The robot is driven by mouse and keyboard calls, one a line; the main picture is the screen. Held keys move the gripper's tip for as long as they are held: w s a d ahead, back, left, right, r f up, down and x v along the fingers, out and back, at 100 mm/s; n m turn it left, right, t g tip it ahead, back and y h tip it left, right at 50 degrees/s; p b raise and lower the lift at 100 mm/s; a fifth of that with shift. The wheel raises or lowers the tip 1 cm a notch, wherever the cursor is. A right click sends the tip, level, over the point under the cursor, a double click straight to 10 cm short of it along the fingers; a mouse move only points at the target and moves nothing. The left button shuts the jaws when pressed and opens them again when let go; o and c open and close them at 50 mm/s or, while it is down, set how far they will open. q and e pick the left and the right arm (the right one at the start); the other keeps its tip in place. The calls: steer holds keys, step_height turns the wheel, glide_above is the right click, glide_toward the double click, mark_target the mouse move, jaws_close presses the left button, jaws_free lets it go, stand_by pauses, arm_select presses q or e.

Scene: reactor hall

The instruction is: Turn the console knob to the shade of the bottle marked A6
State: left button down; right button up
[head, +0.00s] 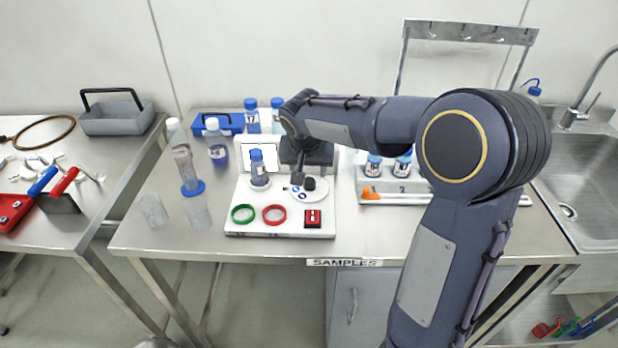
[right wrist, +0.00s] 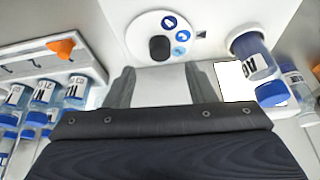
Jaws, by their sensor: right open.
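The white console (head: 280,223) stands on the steel table. Its dark knob (head: 309,183) sits on a round white dial (head: 318,193); the knob also shows in the right wrist view (right wrist: 160,48). Several blue drop marks (right wrist: 181,51) lie on the dial. A blue-capped bottle (head: 259,172) with bluish liquid stands in the console. Its label in the right wrist view (right wrist: 248,67) appears to read A6, though it is turned. My right gripper (right wrist: 160,88) is open and empty, with the knob ahead of its fingertips and apart from them. My left gripper is out of view.
A green ring (head: 243,214), a red ring (head: 274,214) and a red switch (head: 313,218) are along the console's front. A numbered rack (head: 432,199) with blue-capped bottles is at right. Cylinders (head: 153,210) and another bottle (head: 217,152) stand left. The table's front is clear.

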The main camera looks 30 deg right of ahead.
mark_target(309, 180)
steer(key=x, duration=0.6)
steer(key=shift+f, duration=0.15)
steer(key=shift+c, duration=0.3)
steer(key=c, duration=0.9)
